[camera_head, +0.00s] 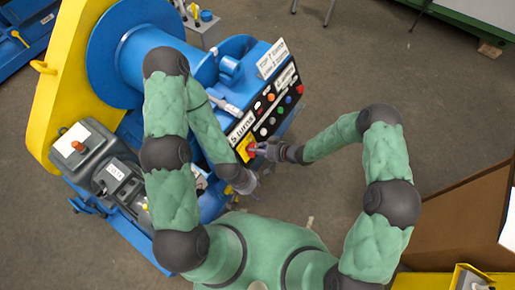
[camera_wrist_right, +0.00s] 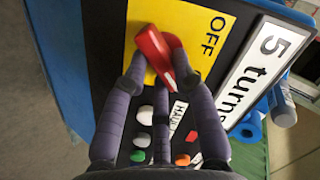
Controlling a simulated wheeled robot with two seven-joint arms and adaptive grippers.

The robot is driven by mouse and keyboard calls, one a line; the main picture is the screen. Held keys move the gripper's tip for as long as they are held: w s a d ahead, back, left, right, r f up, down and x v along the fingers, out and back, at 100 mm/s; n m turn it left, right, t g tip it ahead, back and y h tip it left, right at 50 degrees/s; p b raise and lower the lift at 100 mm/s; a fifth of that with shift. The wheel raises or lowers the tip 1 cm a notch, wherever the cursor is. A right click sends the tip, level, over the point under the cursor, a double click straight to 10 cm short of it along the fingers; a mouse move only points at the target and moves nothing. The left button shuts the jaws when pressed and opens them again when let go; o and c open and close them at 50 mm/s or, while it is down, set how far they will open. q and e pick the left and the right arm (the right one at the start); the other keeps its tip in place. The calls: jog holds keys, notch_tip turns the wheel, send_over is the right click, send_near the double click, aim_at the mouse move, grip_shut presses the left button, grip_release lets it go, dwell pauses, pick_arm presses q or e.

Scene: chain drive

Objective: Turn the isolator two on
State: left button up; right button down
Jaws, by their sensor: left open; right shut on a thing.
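The isolator is a red rotary handle (camera_wrist_right: 154,48) on a yellow plate (camera_wrist_right: 201,28) marked OFF, at the end of the black control panel (camera_wrist_right: 90,65). In the head view the yellow plate (camera_head: 242,147) sits at the panel's lower left end, with the handle mostly hidden by my gripper. My right gripper (camera_head: 258,150) is shut on the red handle; its fingers surround it in the wrist view (camera_wrist_right: 165,70). My left gripper (camera_head: 247,183) is open and empty, below the panel's lower corner. The number on this isolator cannot be read.
The panel carries several coloured buttons (camera_head: 271,97) and white labels, one reading "5 turns" (camera_wrist_right: 264,71). A blue and yellow machine with a large drum (camera_head: 135,60) stands behind. Grey boxes (camera_head: 85,147) sit at left. A brown board (camera_head: 465,215) is at right. The floor between is free.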

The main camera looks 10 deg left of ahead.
dwell(0.3)
jog(key=c, duration=1)
grip_release()
jog(key=v, duration=1.2)
